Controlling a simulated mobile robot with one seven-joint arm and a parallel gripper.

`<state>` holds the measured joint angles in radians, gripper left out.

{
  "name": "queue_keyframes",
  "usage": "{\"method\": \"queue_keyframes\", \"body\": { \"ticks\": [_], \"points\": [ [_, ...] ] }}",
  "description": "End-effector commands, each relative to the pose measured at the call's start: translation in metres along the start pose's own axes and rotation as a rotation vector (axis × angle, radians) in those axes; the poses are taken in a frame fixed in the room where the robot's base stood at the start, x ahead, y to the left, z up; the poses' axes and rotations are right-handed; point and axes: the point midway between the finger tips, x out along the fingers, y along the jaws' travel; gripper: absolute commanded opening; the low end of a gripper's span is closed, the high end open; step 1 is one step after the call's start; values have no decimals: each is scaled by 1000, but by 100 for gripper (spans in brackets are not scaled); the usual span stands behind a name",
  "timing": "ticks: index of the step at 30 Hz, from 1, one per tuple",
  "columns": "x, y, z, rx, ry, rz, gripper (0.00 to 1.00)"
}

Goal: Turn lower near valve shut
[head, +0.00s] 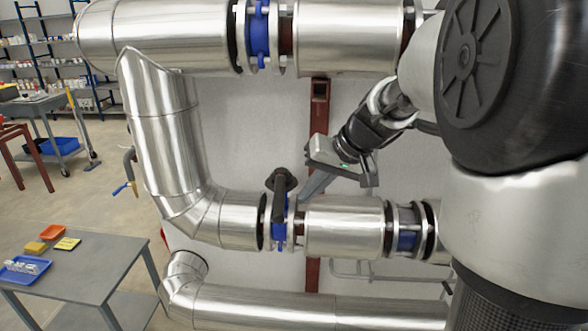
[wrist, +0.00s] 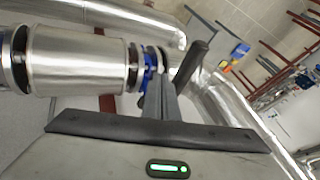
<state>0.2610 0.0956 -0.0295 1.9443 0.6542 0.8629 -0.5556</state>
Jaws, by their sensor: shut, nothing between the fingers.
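The lower near valve has a blue body (head: 279,232) clamped between flanges in the lower silver pipe. It also shows as a blue ring (wrist: 148,76) in the wrist view. Its black lever (head: 280,198) stands across the pipe's line in the head view. In the wrist view the lever (wrist: 191,64) slants up to the right, just right of my fingers. My gripper (head: 304,195) is shut and empty, its fingertips close to the lever's right side in the head view. The shut fingers (wrist: 160,98) also show in the wrist view. I cannot tell whether they touch the lever.
An upper silver pipe (head: 345,38) with a blue valve (head: 258,30) runs above. A red-brown post (head: 319,110) stands behind. A grey table (head: 90,268) with small trays is at lower left.

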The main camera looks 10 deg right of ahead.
Motion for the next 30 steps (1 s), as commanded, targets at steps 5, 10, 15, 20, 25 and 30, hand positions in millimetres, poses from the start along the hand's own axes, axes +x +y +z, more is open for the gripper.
{"method": "queue_keyframes", "body": {
  "ticks": [5, 10, 15, 20, 25, 30],
  "points": [
    [11, -21, 1, -5, 1, -1, 0],
    [15, -27, 2, -3, 2, -1, 0],
    [16, -27, 2, -2, 3, -1, 0],
    [18, -29, 2, -4, 3, -1, 0],
    [27, -50, 6, -9, 3, -4, 0],
    [27, -55, 6, -5, -1, -5, 0]
  ]
}}
